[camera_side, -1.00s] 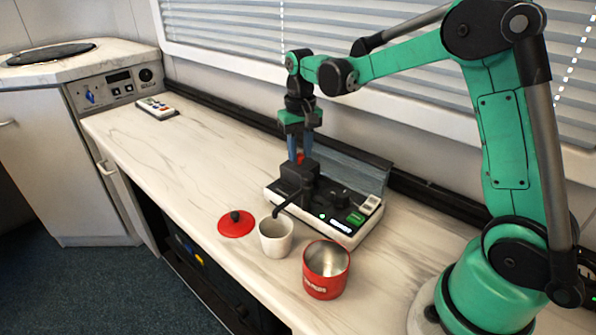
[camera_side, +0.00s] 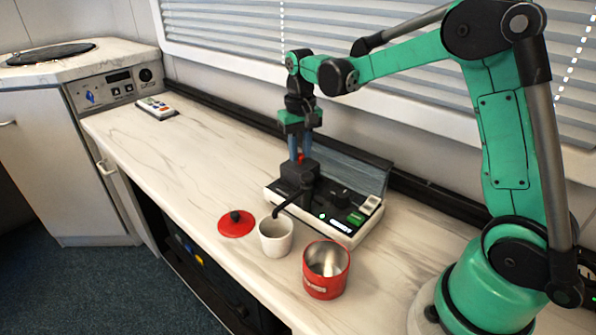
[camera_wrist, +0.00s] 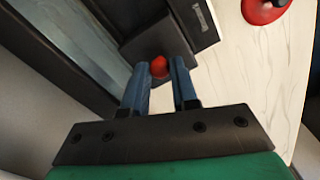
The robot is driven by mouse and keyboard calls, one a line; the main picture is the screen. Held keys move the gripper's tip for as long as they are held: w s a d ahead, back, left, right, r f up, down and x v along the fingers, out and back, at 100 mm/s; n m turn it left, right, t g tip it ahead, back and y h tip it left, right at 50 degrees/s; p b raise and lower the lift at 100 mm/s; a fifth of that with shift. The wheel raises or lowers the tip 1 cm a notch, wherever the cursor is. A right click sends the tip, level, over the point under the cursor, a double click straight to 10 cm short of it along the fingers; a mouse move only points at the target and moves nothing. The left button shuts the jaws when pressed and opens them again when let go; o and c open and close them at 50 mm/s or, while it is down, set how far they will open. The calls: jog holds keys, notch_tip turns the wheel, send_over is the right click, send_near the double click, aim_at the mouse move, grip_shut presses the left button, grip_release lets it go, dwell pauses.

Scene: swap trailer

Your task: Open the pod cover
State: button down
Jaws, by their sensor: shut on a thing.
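The coffee machine (camera_side: 340,226) is a low white-edged box with a black top on the counter. A black block (camera_side: 299,174) with a dark spout stands on its left part. A small red knob (camera_wrist: 158,67) sits on the block. The pod cover itself is hard to tell apart from the rest of the black block. My gripper (camera_wrist: 160,75) points down over the block, with its blue fingers on both sides of the red knob, shut on it. In the side view my gripper (camera_side: 299,155) is at the block's top, and the fingers partly hide the knob.
A white cup (camera_side: 275,240) stands under the spout. A red canister (camera_side: 325,275), open at the top, stands in front of the machine. A red lid (camera_side: 236,224) lies left of the cup. A remote (camera_side: 156,107) lies farther back.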

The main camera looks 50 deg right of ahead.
jog(key=shift+s, duration=0.1)
dwell(0.5)
send_over(320, 190)
dwell(0.3)
jog(key=c, duration=0.7)
grip_release()
jog(key=shift+r, duration=0.1)
jog(key=shift+r, duration=2.75)
jog(key=shift+a, duration=0.1)
